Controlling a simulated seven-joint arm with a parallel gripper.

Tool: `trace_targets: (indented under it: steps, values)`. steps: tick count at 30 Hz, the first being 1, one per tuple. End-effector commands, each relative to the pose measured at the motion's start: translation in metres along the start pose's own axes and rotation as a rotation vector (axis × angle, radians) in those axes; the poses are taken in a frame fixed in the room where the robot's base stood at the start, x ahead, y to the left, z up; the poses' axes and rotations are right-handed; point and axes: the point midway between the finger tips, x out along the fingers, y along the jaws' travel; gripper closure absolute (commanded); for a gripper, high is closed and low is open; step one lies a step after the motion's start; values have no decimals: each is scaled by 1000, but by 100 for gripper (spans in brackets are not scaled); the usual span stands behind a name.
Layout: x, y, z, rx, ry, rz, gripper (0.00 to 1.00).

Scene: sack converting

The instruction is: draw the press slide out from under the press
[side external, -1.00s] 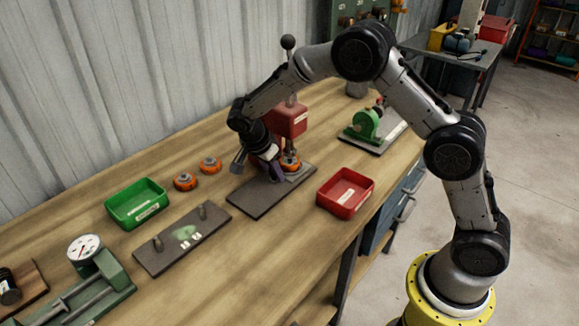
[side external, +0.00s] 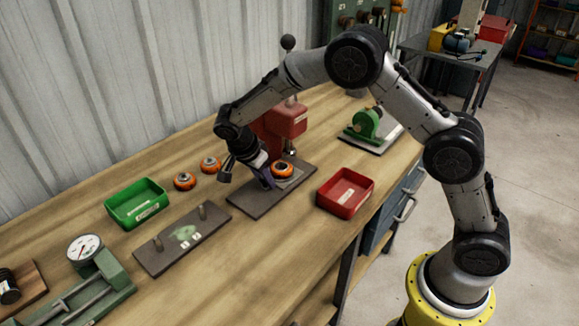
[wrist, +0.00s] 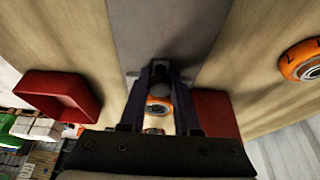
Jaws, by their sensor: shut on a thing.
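The red press (side external: 283,121) stands on a dark base plate (side external: 250,203) on the bench; its red body also shows in the wrist view (wrist: 216,113). The press slide (side external: 293,182), a small grey plate, lies on the base in front of the ram and carries an orange-rimmed round part (side external: 283,170). My gripper (side external: 266,179) is at the slide's left end. In the wrist view my gripper's fingers (wrist: 160,76) are closed on a grey knob (wrist: 160,78), seemingly the slide's handle. The slide's far end is partly hidden.
A red tray (side external: 345,193) is right of the base. Left are a dark plate with two posts (side external: 182,238), a green tray (side external: 137,204) and two loose orange parts (side external: 185,181) (side external: 210,165). A green tool (side external: 366,125) stands behind.

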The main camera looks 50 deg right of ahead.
Motion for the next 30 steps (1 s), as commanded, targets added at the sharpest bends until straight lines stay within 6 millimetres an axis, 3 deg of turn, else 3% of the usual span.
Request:
trace_targets:
  steps: [13,30]
  values:
    - [0,0,5,-1,-2,2,100]
    - [-10,1,33,-2,-2,3,100]
